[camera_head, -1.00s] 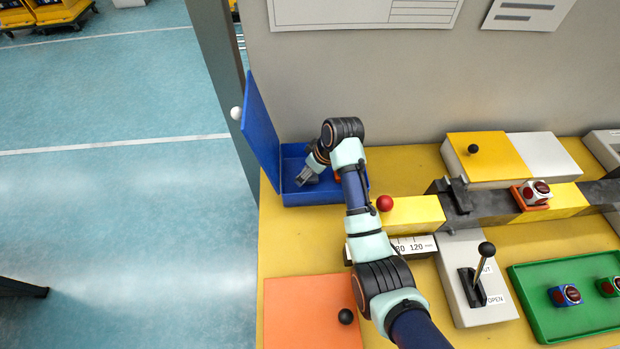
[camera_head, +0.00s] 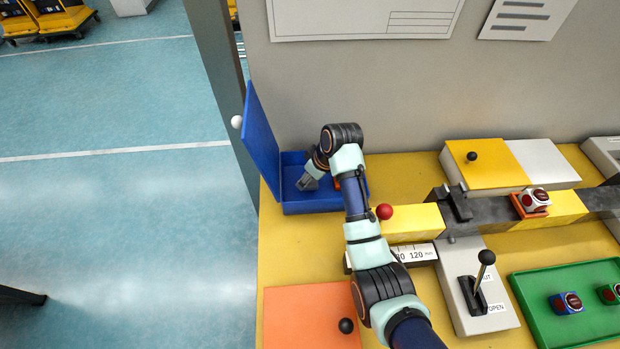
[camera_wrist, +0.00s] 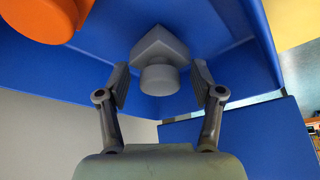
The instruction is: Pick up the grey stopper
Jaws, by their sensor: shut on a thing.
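The grey stopper (camera_wrist: 160,62) shows in the wrist view as a block with angled sides and a round knob towards me. The stopper cannot be made out clearly from the gripper there.
An orange object (camera_wrist: 45,20) also lies in the box. The box's blue lid (camera_head: 262,140) stands open on the left. A lever (camera_head: 482,270) stands further right.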

